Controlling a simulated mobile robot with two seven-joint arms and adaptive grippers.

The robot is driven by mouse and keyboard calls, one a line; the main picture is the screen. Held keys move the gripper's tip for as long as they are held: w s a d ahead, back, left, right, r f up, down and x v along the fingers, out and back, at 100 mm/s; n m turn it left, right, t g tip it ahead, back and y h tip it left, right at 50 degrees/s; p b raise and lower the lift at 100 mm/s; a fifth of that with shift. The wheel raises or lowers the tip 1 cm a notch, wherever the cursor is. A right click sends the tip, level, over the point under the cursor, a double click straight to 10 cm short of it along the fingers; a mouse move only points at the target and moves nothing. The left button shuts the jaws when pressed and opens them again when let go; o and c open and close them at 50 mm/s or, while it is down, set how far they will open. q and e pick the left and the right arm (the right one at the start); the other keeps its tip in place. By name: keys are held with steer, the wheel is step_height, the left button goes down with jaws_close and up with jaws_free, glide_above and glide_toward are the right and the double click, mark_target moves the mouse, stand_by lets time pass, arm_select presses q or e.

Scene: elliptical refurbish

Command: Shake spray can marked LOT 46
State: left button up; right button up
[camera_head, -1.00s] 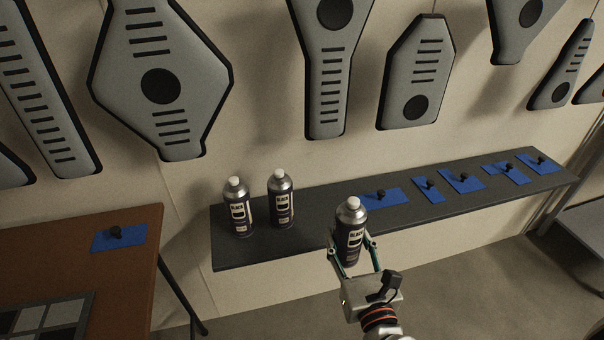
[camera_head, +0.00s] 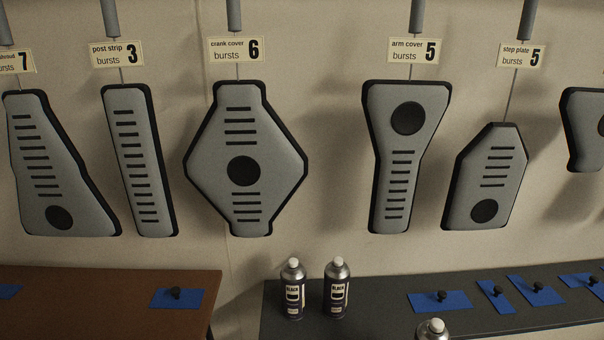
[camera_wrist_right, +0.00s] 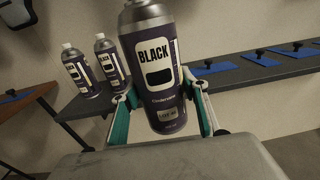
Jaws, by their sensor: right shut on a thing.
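The spray can (camera_wrist_right: 155,70) held by my right gripper (camera_wrist_right: 160,120) fills the middle of the right wrist view. It has a dark body, a "BLACK" label and a small tag low down that seems to read "LOT 46". The gripper's fingers are shut on its sides, and the can is tilted slightly in that view. In the head view only this can's white cap and shoulder (camera_head: 433,330) show at the bottom edge; the right gripper is out of that frame. My left gripper is not in view.
Two similar cans, a left one (camera_head: 292,290) and a right one (camera_head: 336,288), stand on the dark shelf (camera_head: 385,320). Blue mats with black knobs (camera_head: 440,300) lie along it. A brown table (camera_head: 100,285) is at left. Grey panels (camera_head: 245,160) hang on the wall under labels.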

mark_target(434, 332)
steer(key=shift+r, duration=4.6)
steer(key=shift+f, duration=0.1)
step_height(434, 332, down, 9)
steer(key=shift+f, duration=0.15)
steer(key=shift+r, duration=4.7)
steer(key=shift+f, duration=0.1)
